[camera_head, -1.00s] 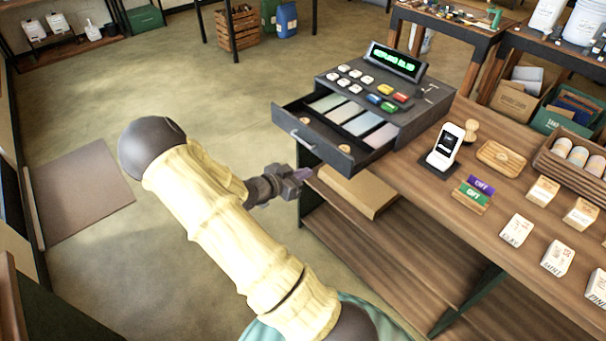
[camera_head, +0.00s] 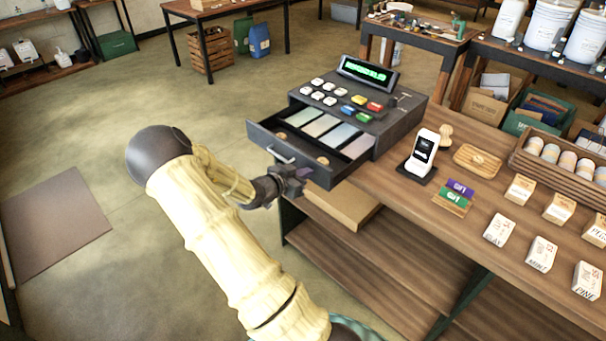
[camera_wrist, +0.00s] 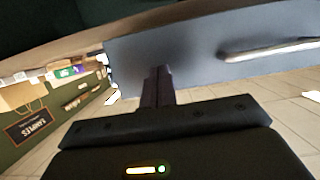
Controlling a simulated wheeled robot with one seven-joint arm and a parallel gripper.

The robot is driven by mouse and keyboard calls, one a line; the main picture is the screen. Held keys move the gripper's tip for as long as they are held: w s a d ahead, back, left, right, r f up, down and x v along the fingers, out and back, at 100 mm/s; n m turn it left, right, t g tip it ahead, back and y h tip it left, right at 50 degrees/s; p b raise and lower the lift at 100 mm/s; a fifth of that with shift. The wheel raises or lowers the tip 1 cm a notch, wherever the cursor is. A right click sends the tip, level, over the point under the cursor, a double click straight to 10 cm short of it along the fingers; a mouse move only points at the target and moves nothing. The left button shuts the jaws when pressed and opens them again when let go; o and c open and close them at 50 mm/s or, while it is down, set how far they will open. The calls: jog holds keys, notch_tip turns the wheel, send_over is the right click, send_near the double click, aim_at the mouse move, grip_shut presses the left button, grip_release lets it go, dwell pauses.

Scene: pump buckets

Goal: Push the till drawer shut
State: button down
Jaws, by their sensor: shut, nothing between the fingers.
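The dark till (camera_head: 394,125) stands on the wooden counter with its lit green display at the back. Its drawer (camera_head: 318,173) is open, pulled out toward the lower left, and shows notes and coins inside. A pale bar handle (camera_head: 281,155) runs along the drawer front. My gripper (camera_head: 300,180) is shut and empty, close to the drawer front, below and right of the handle. In the wrist view the closed fingers (camera_wrist: 158,86) overlap the grey drawer front (camera_wrist: 190,50), left of the handle (camera_wrist: 270,49). I cannot tell whether they touch it.
A card reader (camera_head: 423,150), small signs (camera_head: 455,196) and several small boxes (camera_head: 519,189) stand on the counter right of the till. The floor left of my arm is clear, with a brown mat (camera_head: 55,222).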

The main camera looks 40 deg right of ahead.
aim_at(319, 162)
jog(key=shift+w+d+b, duration=0.2)
jog(key=shift+d+b, duration=0.1)
jog(key=shift+d, duration=1.3)
jog(key=shift+w+d+b, duration=0.2)
jog(key=shift+d+b, duration=0.05)
jog(key=shift+d, duration=1.35)
jog(key=shift+w+d, duration=0.15)
jog(key=shift+d, duration=2.25)
jog(key=shift+w+d, duration=0.2)
jog(key=shift+d, duration=2.25)
jog(key=shift+w+d, duration=0.15)
jog(key=shift+d, duration=2.25)
jog(key=shift+s+a+p, duration=0.15)
jog(key=shift+a+p, duration=0.1)
jog(key=shift+a, duration=2.15)
jog(key=shift+s+a+p, duration=0.2)
jog(key=shift+a, duration=2.15)
jog(key=shift+s+a+p, duration=0.15)
jog(key=shift+a+p, duration=0.1)
jog(key=shift+a, duration=2.15)
